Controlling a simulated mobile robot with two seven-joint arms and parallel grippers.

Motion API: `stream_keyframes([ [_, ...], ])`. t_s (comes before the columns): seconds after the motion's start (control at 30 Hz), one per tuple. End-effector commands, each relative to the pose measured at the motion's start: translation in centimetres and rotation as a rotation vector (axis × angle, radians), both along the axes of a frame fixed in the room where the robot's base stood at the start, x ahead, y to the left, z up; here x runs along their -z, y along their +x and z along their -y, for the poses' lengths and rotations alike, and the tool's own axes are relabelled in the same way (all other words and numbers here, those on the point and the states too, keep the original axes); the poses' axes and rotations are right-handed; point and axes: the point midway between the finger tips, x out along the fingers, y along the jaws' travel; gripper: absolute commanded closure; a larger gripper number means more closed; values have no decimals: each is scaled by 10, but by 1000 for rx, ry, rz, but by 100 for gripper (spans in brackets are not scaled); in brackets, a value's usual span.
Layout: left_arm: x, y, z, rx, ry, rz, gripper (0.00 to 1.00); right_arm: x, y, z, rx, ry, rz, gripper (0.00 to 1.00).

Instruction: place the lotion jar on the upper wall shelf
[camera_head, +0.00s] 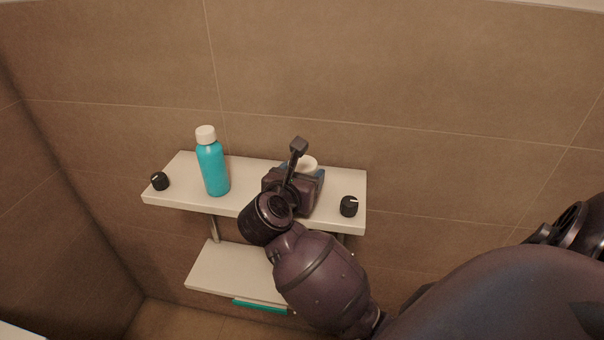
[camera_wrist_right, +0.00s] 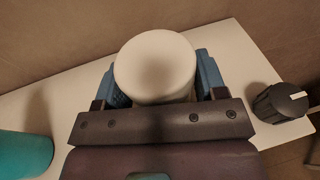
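The lotion jar, with a round white lid (camera_wrist_right: 155,62), is between the blue fingers of my right gripper (camera_wrist_right: 163,85) in the right wrist view. The fingers appear to press on its sides. In the head view, the white lid (camera_head: 308,163) shows just behind my right gripper (camera_head: 296,185), over the right half of the upper wall shelf (camera_head: 255,175). The jar's lower body is hidden, so I cannot tell whether its base touches the shelf. My left gripper is not in view.
A teal bottle with a white cap (camera_head: 213,165) stands on the shelf's left part. A black knob (camera_head: 160,181) is at the left end and another (camera_head: 348,206) at the right end. A lower shelf (camera_head: 235,270) has a teal item (camera_head: 260,305) at its front edge.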

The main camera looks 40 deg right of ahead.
Motion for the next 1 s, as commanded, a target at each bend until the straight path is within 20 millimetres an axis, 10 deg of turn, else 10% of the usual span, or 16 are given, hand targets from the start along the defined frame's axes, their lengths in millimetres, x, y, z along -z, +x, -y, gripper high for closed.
stream_keyframes([
  [0.13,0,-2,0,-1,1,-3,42,0,0,0,0,0,0,12],
  [0.5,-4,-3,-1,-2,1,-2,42,-6,0,0,0,-2,2,12],
  [1.0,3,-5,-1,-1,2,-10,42,-20,-41,-74,-1,4,-1,12],
])
